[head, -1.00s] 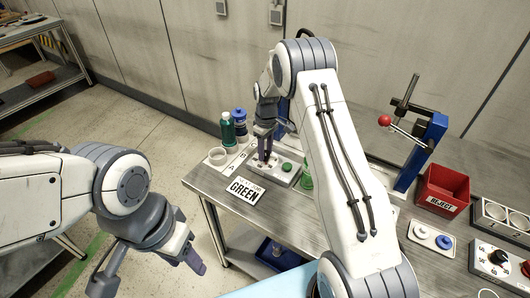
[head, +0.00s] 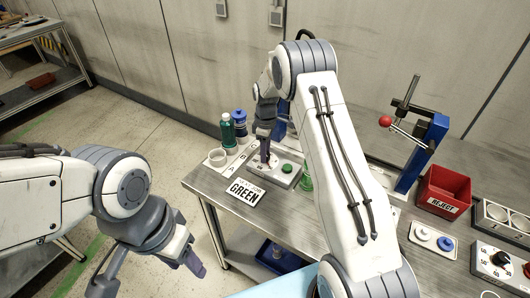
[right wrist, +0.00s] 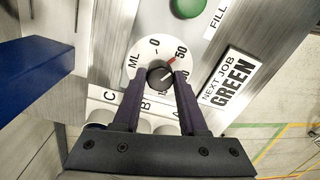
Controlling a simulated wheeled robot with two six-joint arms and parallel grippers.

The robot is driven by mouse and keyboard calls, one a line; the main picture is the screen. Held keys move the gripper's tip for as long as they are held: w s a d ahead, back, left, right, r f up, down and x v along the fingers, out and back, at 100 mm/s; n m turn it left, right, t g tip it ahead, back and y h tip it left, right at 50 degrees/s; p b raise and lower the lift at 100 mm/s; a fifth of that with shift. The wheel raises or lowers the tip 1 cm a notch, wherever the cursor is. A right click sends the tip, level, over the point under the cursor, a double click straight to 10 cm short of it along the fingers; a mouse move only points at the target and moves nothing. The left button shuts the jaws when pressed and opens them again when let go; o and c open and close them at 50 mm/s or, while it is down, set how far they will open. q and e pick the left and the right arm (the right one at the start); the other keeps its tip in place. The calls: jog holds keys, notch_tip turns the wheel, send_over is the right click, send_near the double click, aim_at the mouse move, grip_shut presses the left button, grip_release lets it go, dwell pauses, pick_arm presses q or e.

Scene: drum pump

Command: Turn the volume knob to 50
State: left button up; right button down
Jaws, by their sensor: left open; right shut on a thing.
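The volume knob (right wrist: 159,76) is a dark round knob on a white dial (right wrist: 143,50) marked ML, 0 and 50 in the right wrist view. Its red pointer points toward the 50 mark. My right gripper (right wrist: 159,73) is shut on the knob, with one dark finger on each side. In the head view my right gripper (head: 265,160) reaches down onto the filling station (head: 284,178), and its fingers hide the knob there. My left gripper (head: 152,280) is open and empty, off the table's left side.
A green button (head: 287,168) and a sign reading NEXT JOB GREEN (head: 244,192) are close to my right gripper. A press with a red-ball lever (head: 385,121) and a red reject bin (head: 444,190) stand to the right.

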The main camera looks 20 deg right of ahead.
jog(key=shift+s, duration=0.1)
jog(key=shift+c, duration=2.2)
grip_release()
jog(key=shift+r, duration=0.1)
jog(key=shift+r, duration=0.3)
notch_tip(320, 180, up, 10)
jog(key=b, duration=0.2)
jog(key=shift+f, duration=0.15)
